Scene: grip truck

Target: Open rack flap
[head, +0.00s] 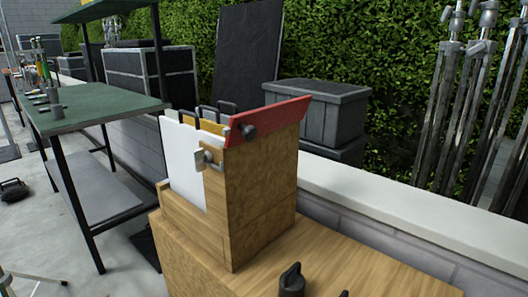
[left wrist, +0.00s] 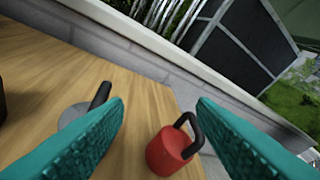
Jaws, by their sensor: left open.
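The wooden rack (head: 262,190) stands upright on a wooden crate top. Its red flap (head: 268,121) lies tilted along the top edge, with a dark round knob (head: 248,131) at its near end. A metal latch piece (head: 207,158) sits on the rack's front side, beside a white panel (head: 182,160) and several upright sheets. My left gripper (left wrist: 160,115) shows only in the left wrist view, with its two teal fingers spread and nothing between them touching. The rack is not identifiable in that view. My right gripper is not in view.
A red weight with a black handle (left wrist: 170,149) and a grey disc-like object (left wrist: 73,113) stand on the wooden top (left wrist: 40,75). A dark knobbed object (head: 292,281) stands near the rack. A low wall (head: 390,215) runs behind; a green table (head: 95,108) stands left.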

